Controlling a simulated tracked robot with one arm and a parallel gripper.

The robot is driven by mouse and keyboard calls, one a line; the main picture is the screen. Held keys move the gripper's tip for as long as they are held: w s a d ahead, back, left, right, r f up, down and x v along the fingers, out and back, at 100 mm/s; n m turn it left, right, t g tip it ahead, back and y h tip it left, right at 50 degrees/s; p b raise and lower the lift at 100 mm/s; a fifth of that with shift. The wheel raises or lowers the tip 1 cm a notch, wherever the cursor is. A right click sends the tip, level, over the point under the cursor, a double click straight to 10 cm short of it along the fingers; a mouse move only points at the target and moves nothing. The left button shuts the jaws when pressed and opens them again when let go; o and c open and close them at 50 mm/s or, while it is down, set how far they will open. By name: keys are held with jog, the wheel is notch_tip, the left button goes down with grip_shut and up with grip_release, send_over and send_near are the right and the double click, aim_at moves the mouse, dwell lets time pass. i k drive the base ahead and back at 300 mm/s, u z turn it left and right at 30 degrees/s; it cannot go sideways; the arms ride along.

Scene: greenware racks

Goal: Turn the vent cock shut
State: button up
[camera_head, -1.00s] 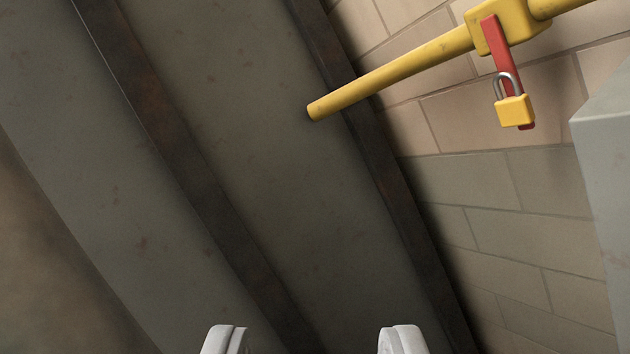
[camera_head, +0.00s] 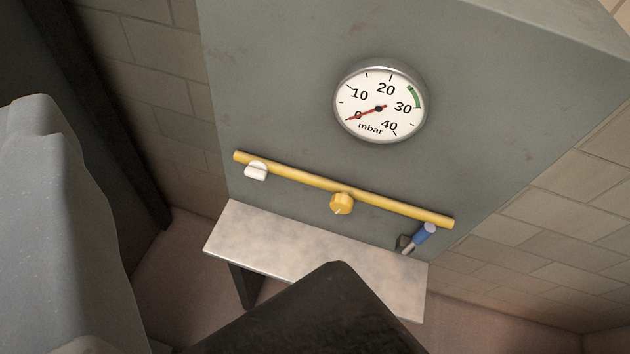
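A small cock with a blue handle (camera_head: 423,234) sits just below the right end of a yellow pipe (camera_head: 390,205) on a grey cabinet (camera_head: 270,90). Its handle lies slanted, blue end up to the right, metal stem down to the left by a dark body. No label shows, so I cannot tell for sure that it is the vent cock. A yellow knob (camera_head: 341,204) sits at the middle of the pipe and a white knob (camera_head: 256,170) near its left end.
A round mbar gauge (camera_head: 380,104) above the pipe has its red needle at 0. A pale shelf (camera_head: 300,250) juts out under the pipe. A large grey shape (camera_head: 45,200) blocks the left edge.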

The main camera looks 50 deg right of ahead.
aim_at(256, 169)
jog(key=z, duration=1.75)
jog(key=k, duration=1.25)
jog(key=u, duration=0.55)
jog(key=i, duration=1)
